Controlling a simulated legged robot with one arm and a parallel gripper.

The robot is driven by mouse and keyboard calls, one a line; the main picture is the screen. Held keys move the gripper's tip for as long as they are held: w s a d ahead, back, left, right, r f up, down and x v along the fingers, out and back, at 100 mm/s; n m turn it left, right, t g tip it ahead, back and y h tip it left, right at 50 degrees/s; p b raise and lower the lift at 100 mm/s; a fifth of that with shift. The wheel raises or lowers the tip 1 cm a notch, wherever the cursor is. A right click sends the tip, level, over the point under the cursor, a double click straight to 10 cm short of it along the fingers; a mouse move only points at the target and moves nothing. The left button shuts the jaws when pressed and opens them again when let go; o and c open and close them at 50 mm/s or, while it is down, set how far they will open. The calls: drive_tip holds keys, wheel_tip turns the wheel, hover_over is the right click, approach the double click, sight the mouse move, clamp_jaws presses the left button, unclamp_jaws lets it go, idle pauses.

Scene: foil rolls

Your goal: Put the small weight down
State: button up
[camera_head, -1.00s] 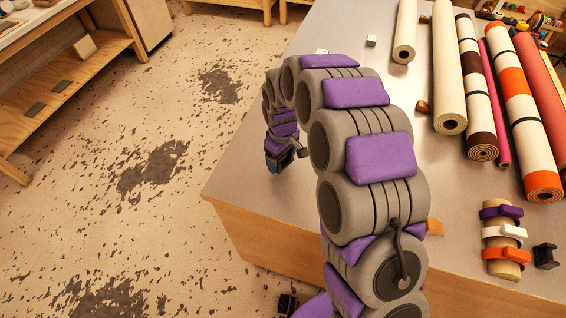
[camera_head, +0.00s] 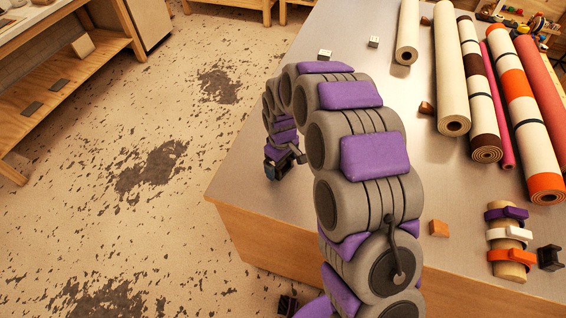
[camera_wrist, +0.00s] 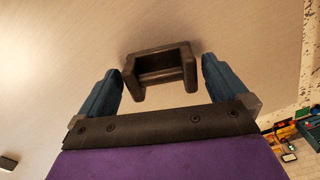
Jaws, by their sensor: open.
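A dark, U-shaped block (camera_wrist: 160,72), which looks like the small weight, is on the pale tabletop in the wrist view. My gripper (camera_wrist: 162,68) is open, with one blue finger on each side of the block. The gaps to the fingers look narrow; I cannot tell whether either finger touches it. In the head view my gripper (camera_head: 276,170) hangs low by the left edge of the grey table (camera_head: 240,180).
Several foil rolls (camera_head: 450,75) lie at the table's right. A strapped cylinder (camera_head: 508,262) and a black bracket-like piece (camera_head: 549,257) are at the front right. A wooden block (camera_head: 439,228) is right of my arm. Small pale blocks (camera_head: 374,41) sit farther back.

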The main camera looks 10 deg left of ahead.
sight(284, 165)
wheel_tip(284, 165, up, 11)
drive_tip(key=p, duration=0.2)
drive_tip(key=s+d+r+m, duration=0.3)
drive_tip(key=s+d+r, duration=0.25)
drive_tip(key=d, duration=0.35)
drive_tip(key=s+d+r+m, duration=0.2)
drive_tip(key=s+d, duration=0.3)
drive_tip(key=s, duration=0.4)
drive_tip(key=s+d+r+m+g, duration=0.1)
drive_tip(key=s+d+m, duration=0.3)
drive_tip(key=s, duration=0.6)
drive_tip(key=s+d+r+m, duration=0.3)
drive_tip(key=s+d, duration=0.4)
drive_tip(key=s, duration=0.2)
drive_tip(key=shift+s+g, duration=0.2)
drive_tip(key=shift+g, duration=0.2)
drive_tip(key=shift+f+b, duration=0.75)
drive_tip(key=shift+b, duration=0.15)
